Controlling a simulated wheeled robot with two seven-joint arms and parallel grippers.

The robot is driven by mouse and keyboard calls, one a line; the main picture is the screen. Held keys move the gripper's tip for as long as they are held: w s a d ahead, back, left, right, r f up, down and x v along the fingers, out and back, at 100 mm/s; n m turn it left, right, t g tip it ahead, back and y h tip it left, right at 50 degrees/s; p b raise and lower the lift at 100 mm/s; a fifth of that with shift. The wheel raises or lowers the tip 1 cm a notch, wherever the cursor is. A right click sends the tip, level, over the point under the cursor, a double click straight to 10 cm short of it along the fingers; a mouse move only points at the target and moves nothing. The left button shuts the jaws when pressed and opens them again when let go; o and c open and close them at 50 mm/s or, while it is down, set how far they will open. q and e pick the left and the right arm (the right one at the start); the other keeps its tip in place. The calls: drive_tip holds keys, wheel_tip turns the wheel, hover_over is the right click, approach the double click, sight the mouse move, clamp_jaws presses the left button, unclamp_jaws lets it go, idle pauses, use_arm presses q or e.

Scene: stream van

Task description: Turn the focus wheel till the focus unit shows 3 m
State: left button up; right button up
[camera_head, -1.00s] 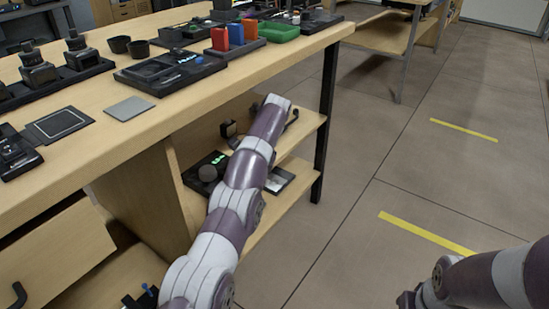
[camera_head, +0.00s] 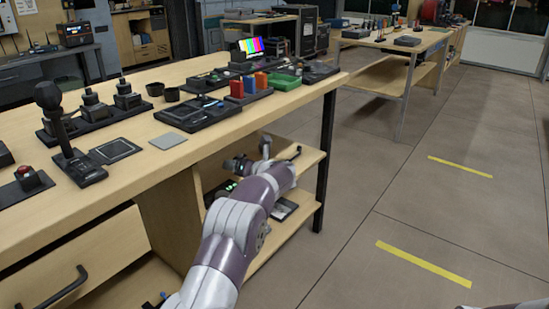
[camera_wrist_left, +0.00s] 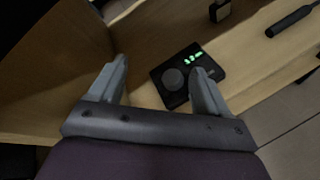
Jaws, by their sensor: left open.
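The focus unit (camera_wrist_left: 210,76) is a small black box with a round grey focus wheel (camera_wrist_left: 172,79) and a lit green readout (camera_wrist_left: 193,58). The readout's digits are too small to read surely. The unit lies on the shelf under the bench; in the head view it is mostly hidden behind my left arm. My left gripper (camera_wrist_left: 160,66) is open and empty. In the left wrist view the wheel shows between its fingers, and the right finger overlaps the unit's edge in the picture. I see no clear contact. My right gripper is out of view.
The wooden shelf (camera_wrist_left: 252,62) also holds a small black block (camera_wrist_left: 219,10) and a dark rod-like handle (camera_wrist_left: 289,21). A wooden side panel stands left of the unit. The bench top (camera_head: 225,133) above carries several devices. Floor to the right is clear.

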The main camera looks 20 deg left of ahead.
use_arm(q)
drive_tip(key=d+r+m+t+h+p, duration=0.4)
drive_tip(key=d+r+m+p, duration=0.15)
drive_tip(key=m, duration=0.65)
drive_tip(key=s+d+m+g+h+p, duration=0.1)
drive_tip(key=s+d+m+h+p, duration=0.3)
drive_tip(key=m, duration=0.6)
drive_tip(key=shift+s+d+r+m+h, duration=0.4)
drive_tip(key=shift+s+d+h, duration=0.3)
drive_tip(key=shift+d, duration=0.35)
